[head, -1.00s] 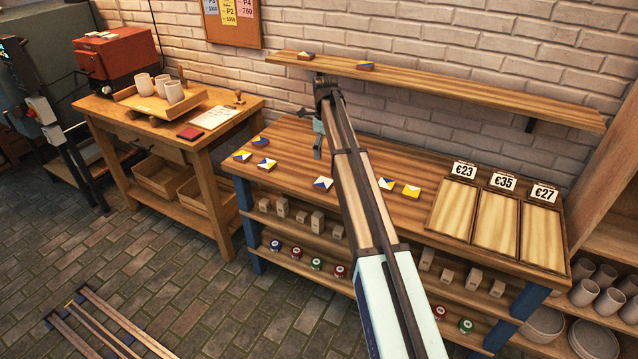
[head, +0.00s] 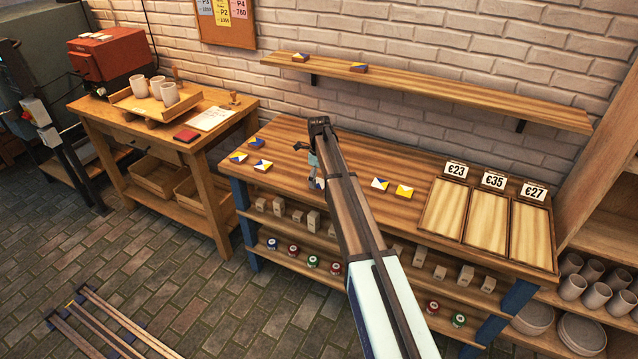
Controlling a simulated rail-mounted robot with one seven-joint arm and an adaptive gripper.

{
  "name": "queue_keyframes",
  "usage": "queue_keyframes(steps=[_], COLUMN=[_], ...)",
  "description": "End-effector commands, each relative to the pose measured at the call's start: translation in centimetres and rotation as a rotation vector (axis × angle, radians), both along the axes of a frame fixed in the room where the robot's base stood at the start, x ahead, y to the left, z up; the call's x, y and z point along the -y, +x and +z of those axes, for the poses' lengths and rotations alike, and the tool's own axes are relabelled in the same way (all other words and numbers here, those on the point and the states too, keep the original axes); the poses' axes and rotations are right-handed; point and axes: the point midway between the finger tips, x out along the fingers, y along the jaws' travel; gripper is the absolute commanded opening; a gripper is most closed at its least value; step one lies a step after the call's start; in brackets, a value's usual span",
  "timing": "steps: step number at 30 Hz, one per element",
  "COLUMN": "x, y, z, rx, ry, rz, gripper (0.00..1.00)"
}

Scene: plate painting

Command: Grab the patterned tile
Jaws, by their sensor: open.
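Several patterned tiles lie on the workbench (head: 290,150). A blue and white tile (head: 317,184) is mostly hidden below my gripper (head: 316,174). My gripper points down over it with nothing seen in its jaws; the gap between fingers and tile cannot be judged. To the right are a blue, white and yellow tile (head: 379,184) and a yellow and white tile (head: 404,191). To the left are three blue, yellow and white tiles, one at the back (head: 254,144), one at far left (head: 238,158) and one in front (head: 262,166). Two more tiles (head: 300,57) (head: 358,67) sit on the wall shelf.
The wall shelf (head: 450,94) runs above the bench's back. Three price-marked wooden trays (head: 446,208) stand empty at the bench's right end. A side table (head: 107,114) with cups and a red box-like machine (head: 113,52) is at left.

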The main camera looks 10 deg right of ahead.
Motion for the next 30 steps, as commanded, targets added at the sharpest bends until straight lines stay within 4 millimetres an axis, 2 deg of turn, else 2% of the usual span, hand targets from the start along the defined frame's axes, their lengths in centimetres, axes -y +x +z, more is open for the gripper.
queue_keyframes(steps=[4,11,15,17,30], x=[0.0,0.0,0.0,0.0,0.0], y=[0.0,0.0,0.0,0.0,0.1], z=[-1.4,-1.7,-1.7,-1.7,-1.3], rx=[0.000,0.001,0.001,0.001,0.001], ry=[0.000,0.000,0.000,-0.001,0.000], rz=[0.000,0.000,0.000,0.000,0.000], gripper=[0.90,0.90,0.40,0.21,0.21])
